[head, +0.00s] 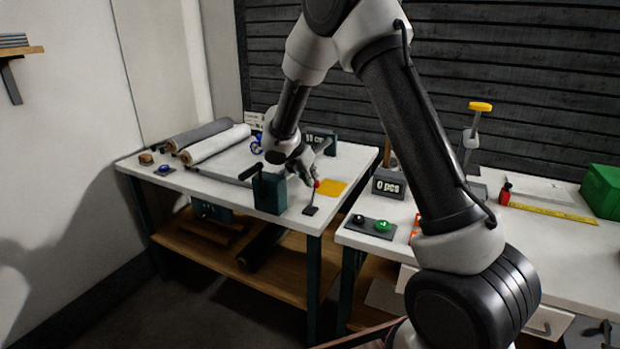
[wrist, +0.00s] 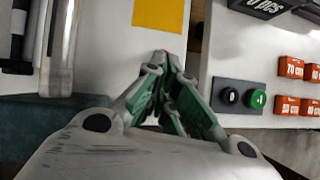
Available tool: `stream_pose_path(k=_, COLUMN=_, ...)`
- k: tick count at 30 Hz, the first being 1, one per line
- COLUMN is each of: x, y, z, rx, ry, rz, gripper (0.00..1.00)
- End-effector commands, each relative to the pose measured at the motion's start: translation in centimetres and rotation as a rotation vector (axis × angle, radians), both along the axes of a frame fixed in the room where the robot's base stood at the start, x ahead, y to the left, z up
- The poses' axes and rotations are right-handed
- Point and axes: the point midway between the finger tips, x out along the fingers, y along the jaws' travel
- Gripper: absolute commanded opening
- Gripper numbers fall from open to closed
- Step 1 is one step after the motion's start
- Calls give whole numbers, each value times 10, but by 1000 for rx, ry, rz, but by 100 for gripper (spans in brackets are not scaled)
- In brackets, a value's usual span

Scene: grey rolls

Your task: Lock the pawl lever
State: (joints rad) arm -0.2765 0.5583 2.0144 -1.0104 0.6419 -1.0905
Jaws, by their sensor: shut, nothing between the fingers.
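A dark green block (head: 270,194) with a black handle stands left of the lever. A yellow square (head: 331,187) lies behind it. Grey and white rolls (head: 218,143) lie at the back left. The right table holds a button panel (head: 370,223) and a "0 pcs" display (head: 388,187).

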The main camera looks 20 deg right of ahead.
Motion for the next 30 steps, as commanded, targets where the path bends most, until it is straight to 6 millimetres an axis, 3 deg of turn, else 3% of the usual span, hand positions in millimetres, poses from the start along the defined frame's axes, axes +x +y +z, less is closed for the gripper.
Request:
stream_pose_path(k=5, x=-1, y=1, z=2, rx=1, ry=-1, rz=1, gripper=0)
stream_pose_path(k=10, x=-9, y=8, z=16, rx=0, ry=-2, rz=-1, gripper=0)
stream_pose_path(k=21, x=-13, y=20, z=93, rx=2, ry=-5, rz=-8, gripper=0)
stream_pose_path(k=30, x=-12, y=23, z=124, rx=0, ry=-1, rz=-7, gripper=0)
